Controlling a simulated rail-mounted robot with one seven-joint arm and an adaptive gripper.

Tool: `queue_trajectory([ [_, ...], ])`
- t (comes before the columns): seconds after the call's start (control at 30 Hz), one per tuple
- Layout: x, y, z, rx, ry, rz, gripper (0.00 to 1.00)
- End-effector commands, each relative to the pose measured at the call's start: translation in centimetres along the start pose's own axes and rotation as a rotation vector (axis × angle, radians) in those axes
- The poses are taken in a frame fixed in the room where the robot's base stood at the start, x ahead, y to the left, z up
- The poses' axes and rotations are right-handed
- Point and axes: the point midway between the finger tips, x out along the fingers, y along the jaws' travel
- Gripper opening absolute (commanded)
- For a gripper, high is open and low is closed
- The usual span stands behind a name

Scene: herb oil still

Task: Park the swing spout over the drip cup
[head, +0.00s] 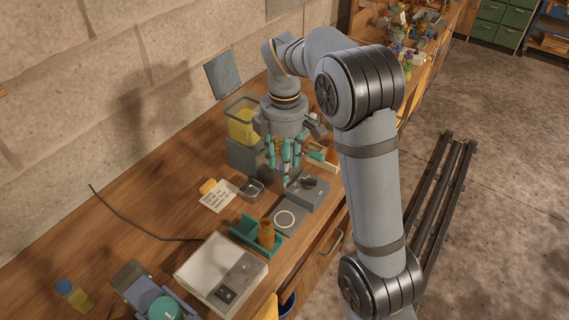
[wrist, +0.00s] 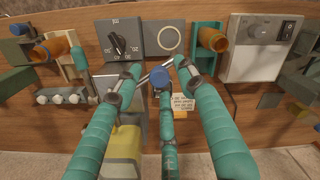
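My gripper (head: 285,172) hangs fingers-down over the still at the back of the bench. Its teal fingers also show in the wrist view (wrist: 160,72), with their tips apart. A round blue knob (wrist: 160,77) lies between the fingertips, beside a thin metal rod that looks like the swing spout (wrist: 148,76). I cannot tell whether the fingers touch the knob. The fingers hide most of the spout. A small square metal dish, which looks like the drip cup (head: 251,188), sits on the bench just left of and in front of the gripper. In the wrist view I cannot make it out.
A grey dial box (head: 307,192) and a ring plate (head: 285,219) stand in front of the gripper. Nearer are a teal holder with an orange cylinder (head: 266,232) and a white switch box (head: 222,272). A yellow-filled container (head: 241,122) stands behind. A note card (head: 217,196) lies left.

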Motion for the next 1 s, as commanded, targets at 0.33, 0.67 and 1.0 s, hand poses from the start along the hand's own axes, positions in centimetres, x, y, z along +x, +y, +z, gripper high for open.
queue_trajectory([
  [0.33, 0.17, 0.0, 0.0, 0.001, 0.001, 0.0, 0.36],
  [0.67, 0.16, 0.01, 0.01, 0.001, 0.0, 0.0, 0.17],
  [1.0, 0.15, 0.0, 0.0, 0.001, 0.001, 0.0, 0.0],
])
